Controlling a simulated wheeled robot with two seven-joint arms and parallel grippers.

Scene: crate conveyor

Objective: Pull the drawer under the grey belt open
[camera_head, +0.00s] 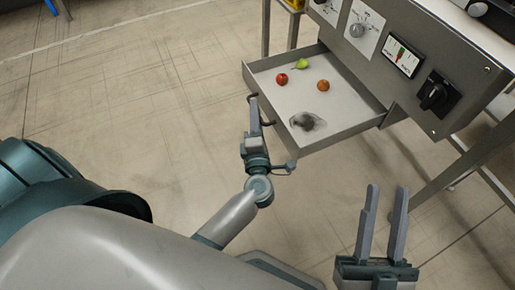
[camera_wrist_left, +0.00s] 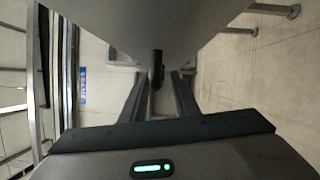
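The grey drawer (camera_head: 345,129) stands open below the control panel, with its inside in view. It holds a red apple (camera_head: 281,78), a green pear (camera_head: 300,64), an orange-brown round fruit (camera_head: 323,86) and a dark grey blurry patch or item (camera_head: 307,122). My left gripper (camera_head: 255,106) is at the drawer's front. In the left wrist view the dark handle (camera_wrist_left: 156,68) lies between its fingers (camera_wrist_left: 158,84), which look apart, with gaps beside the handle. My right gripper (camera_head: 384,195) is open and empty, in front of and below the drawer.
The grey panel (camera_head: 385,62) above the drawer carries dials, a gauge (camera_head: 402,57) and a black knob (camera_head: 435,95). Metal table legs (camera_head: 470,160) stand at the right. The tiled floor (camera_head: 130,100) at the left is clear.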

